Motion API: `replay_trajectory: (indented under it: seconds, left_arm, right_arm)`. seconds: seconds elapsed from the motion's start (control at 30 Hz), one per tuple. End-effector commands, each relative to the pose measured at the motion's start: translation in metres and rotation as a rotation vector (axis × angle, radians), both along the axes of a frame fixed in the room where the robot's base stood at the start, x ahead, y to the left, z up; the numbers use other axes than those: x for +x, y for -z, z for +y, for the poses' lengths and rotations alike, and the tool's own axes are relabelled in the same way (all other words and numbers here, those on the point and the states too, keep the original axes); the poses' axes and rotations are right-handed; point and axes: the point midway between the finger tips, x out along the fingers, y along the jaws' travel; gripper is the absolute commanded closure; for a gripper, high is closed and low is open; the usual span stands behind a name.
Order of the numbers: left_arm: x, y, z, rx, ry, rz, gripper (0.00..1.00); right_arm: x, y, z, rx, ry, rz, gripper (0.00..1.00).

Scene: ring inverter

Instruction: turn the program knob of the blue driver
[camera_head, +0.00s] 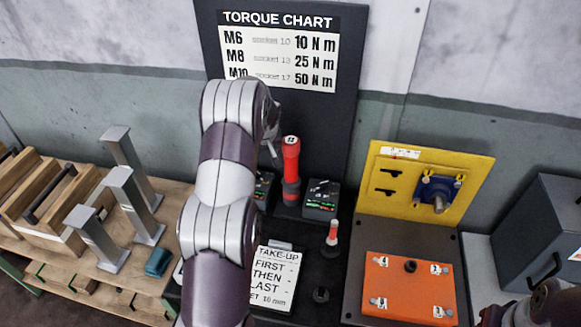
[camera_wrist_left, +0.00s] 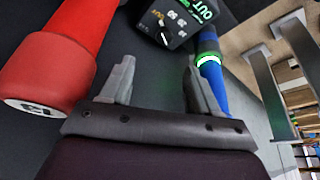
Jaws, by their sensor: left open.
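The blue driver (camera_wrist_left: 214,88) shows in the left wrist view, right of my fingers, with a glowing green ring round it. One finger partly covers it, and I cannot make out its program knob. In the head view my left arm hides it. My left gripper (camera_wrist_left: 160,85) is open, with nothing between its fingers. In the head view only a small part of it (camera_head: 272,148) shows past the arm, left of the red driver (camera_head: 291,160). The red driver also shows large at the left of the wrist view (camera_wrist_left: 55,75), its marked end cap toward the camera.
A dark box with an OUT display (camera_wrist_left: 180,22) stands behind the fingers. A take-up card (camera_head: 274,280), a small red-and-white post (camera_head: 332,235), an orange plate (camera_head: 410,288) and a yellow panel (camera_head: 420,185) stand to the right. Grey metal posts (camera_head: 135,205) stand at left.

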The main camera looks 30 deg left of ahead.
Motion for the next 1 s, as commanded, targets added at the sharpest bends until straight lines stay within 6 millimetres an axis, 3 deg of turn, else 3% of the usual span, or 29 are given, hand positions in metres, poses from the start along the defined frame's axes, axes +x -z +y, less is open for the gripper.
replay_trajectory:
  seconds: [0.17,0.5,0.7,0.97,1.0]
  left_arm:
    - [0.006,0.024,0.008,-0.005,-0.01,0.0,0.39]
    - [0.027,0.097,0.03,-0.003,-0.007,-0.002,0.39]
    - [0.031,0.113,0.035,-0.003,-0.007,-0.002,0.39]
    - [0.031,0.115,0.035,-0.003,-0.007,-0.002,0.39]
    - [0.031,0.115,0.035,-0.003,-0.007,-0.002,0.52]
  right_arm:
    - [0.0,-0.015,0.0,0.0,0.0,-0.001,0.57]
    - [0.0,-0.041,0.0,0.0,0.0,-0.001,0.57]
    - [0.0,-0.043,0.0,0.0,0.0,-0.001,0.57]
    - [0.0,-0.043,0.0,0.0,0.0,-0.001,0.57]
    - [0.0,-0.043,0.0,0.0,0.0,-0.001,0.57]
